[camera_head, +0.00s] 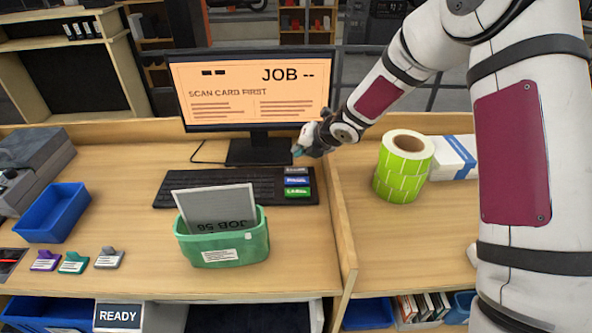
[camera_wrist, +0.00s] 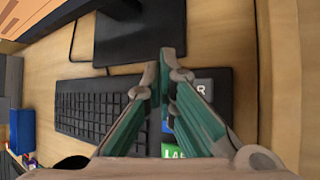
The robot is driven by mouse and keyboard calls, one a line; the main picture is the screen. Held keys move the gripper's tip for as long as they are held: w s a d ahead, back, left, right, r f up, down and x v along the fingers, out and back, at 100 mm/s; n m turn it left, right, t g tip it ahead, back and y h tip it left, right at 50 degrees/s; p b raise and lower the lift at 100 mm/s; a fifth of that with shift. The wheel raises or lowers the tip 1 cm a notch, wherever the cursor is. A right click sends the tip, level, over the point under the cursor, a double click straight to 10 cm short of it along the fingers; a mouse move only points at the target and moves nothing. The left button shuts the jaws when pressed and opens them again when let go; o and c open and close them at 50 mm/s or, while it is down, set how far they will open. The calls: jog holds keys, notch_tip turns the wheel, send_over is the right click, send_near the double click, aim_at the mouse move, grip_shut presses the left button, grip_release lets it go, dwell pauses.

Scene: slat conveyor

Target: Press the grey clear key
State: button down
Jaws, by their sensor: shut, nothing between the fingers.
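The grey clear key (camera_head: 297,170) is the rearmost of three coloured keys at the right end of the black keyboard (camera_head: 230,186). The blue key (camera_head: 297,181) and green key (camera_head: 297,191) sit in front of it. My gripper (camera_head: 298,150) is shut and empty, just behind and above the grey key. In the wrist view my gripper's green fingers (camera_wrist: 168,62) are closed together and cover part of the keys. The grey key (camera_wrist: 203,88) shows beside the fingertips with a letter R visible. Whether the fingertips touch anything is not clear.
The monitor (camera_head: 252,90) behind reads SCAN CARD FIRST. A green bin (camera_head: 222,250) with a JOB sheet stands in front of the keyboard. A green label roll (camera_head: 403,165) is to the right, past a wooden divider. A blue tray (camera_head: 52,212) is at the left.

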jog(key=shift+r, duration=0.95)
jog(key=s+d+r+m+t+h, duration=0.1)
jog(key=s+d+r+m+h, duration=0.25)
jog(key=d+r+m, duration=0.35)
jog(key=s+d+r+m+h, duration=0.2)
jog(key=s+d+r+m, duration=0.3)
jog(key=r, duration=0.3)
jog(key=s+d+r+m+g+h, duration=0.1)
jog(key=s+d+r+m, duration=0.1)
jog(key=s+r+m, duration=0.3)
jog(key=s+d+r+m+h, duration=0.1)
jog(key=s+d+r+m, duration=0.15)
jog(key=s+m, duration=0.4)
jog(key=s+m+g+y, duration=0.1)
jog(key=s+m, duration=0.9)
jog(key=s, duration=1.1)
jog(key=shift+a+f+m+g+y, duration=0.15)
jog(key=shift+a+m+g+y, duration=0.25)
jog(key=shift+y, duration=0.15)
